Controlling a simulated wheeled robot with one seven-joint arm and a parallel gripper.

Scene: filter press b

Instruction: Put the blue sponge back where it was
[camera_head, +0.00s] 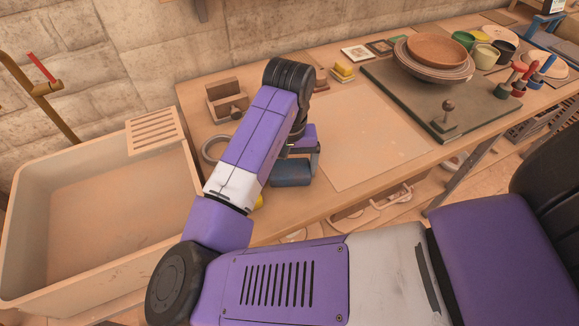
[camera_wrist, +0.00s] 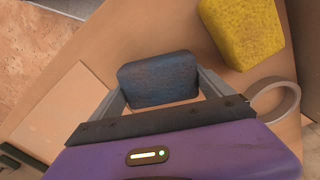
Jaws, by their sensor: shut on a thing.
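The blue sponge (camera_wrist: 158,78) is between the two fingers of my gripper (camera_wrist: 160,90) in the wrist view, one finger on each side. In the head view the blue sponge (camera_head: 292,173) shows below the end of my arm, over the near edge area of the wooden table. My gripper (camera_head: 303,150) is partly hidden there by the arm. I cannot tell whether the sponge touches the table. A yellow sponge (camera_wrist: 243,30) lies apart from it, at upper right in the wrist view. Only a sliver of yellow (camera_head: 259,202) shows beside my arm in the head view.
A pale ring (camera_wrist: 274,98) lies right of my gripper. A pale board (camera_head: 370,140) lies on the table (camera_head: 312,204), right of the blue sponge. A large basin (camera_head: 100,200) stands left. A wooden holder (camera_head: 225,98) stands behind my arm. Bowls (camera_head: 435,52) sit farther right.

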